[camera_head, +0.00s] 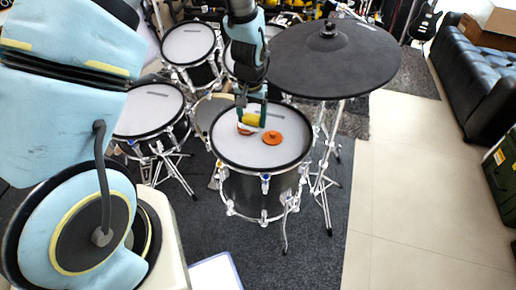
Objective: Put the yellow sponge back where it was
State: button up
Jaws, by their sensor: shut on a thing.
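The yellow sponge (251,119) is small in view, between the fingers of my gripper (251,112). My gripper points down and is shut on the sponge, over the far part of the grey mesh drum head (235,150). An orange round pad (273,138) with a small knob lies on the head, to the right of the gripper. A second orange piece (244,130) shows just below the sponge, partly hidden. I cannot tell whether the sponge touches it or hangs just above it.
A large dark cymbal pad (335,62) on a stand is close on the right of my gripper. Other drum pads (150,108) stand to the left and behind. A black sofa (480,75) is far right. Tiled floor (420,200) is clear at the right.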

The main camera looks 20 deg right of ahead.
aim_at(253, 148)
notch_tip(253, 148, down, 9)
jog(key=shift+f+p, duration=0.2)
jog(key=shift+p, duration=0.45)
jog(key=shift+f, duration=0.3)
jog(key=o, duration=1.4)
jog(key=shift+r, duration=0.1)
jog(key=shift+r, duration=0.35)
jog(key=r, duration=0.4)
jog(key=s+r+b, duration=0.1)
jog(key=r, duration=0.6)
jog(key=shift+s+a+r+b, duration=0.15)
jog(key=shift+a+r+b, duration=0.2)
jog(key=shift+b, duration=0.05)
